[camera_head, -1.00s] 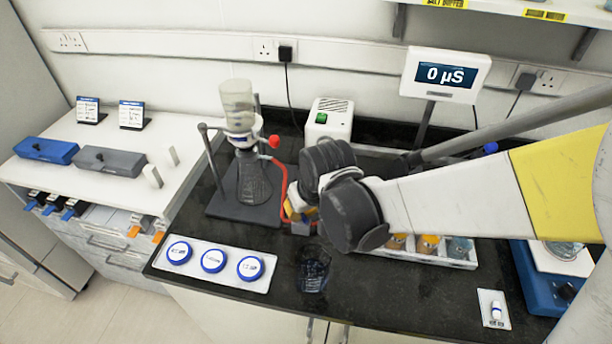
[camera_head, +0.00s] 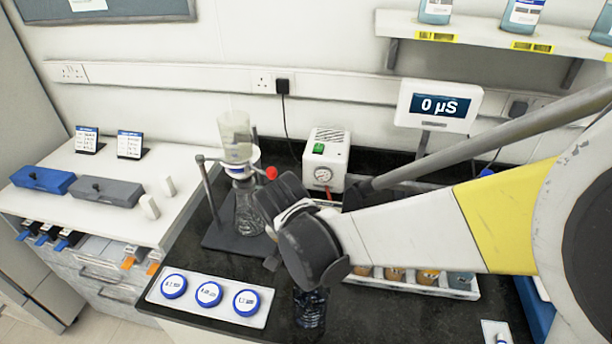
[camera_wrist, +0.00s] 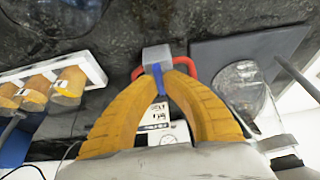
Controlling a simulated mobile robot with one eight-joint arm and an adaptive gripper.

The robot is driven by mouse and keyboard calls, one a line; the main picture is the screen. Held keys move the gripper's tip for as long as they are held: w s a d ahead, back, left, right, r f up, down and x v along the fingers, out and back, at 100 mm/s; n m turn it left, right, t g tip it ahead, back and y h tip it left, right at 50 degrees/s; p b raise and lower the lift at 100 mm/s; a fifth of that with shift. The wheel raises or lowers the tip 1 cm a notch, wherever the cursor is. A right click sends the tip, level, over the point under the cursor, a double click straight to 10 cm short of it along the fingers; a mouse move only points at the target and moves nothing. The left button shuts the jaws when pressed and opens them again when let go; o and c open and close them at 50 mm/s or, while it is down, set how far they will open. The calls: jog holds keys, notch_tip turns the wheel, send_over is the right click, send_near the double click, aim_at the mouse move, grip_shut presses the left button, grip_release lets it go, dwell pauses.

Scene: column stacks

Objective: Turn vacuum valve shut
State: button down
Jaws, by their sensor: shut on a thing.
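The vacuum valve is a small grey block (camera_wrist: 157,56) on the red tubing (camera_wrist: 188,66) in the wrist view. Its blue handle (camera_wrist: 159,80) lies between the yellow fingertips of my gripper (camera_wrist: 162,72), which is shut on it. In the head view my wrist and arm hide the valve and the fingers. The filter flask (camera_head: 249,207) stands on a dark base left of my wrist, with a clear funnel (camera_head: 235,138) above it. The white vacuum pump (camera_head: 326,158), with a green switch and a round gauge, stands behind my wrist.
A white tray with blue-rimmed round dishes (camera_head: 209,294) lies at the front left. A dark glass vessel (camera_head: 310,312) stands below my wrist.

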dwell(0.4)
jog(key=c, duration=1.5)
grip_release()
jog(key=shift+r, duration=0.1)
jog(key=v, duration=1.1)
jog(key=shift+s+r, duration=0.15)
jog(key=shift+r, duration=0.25)
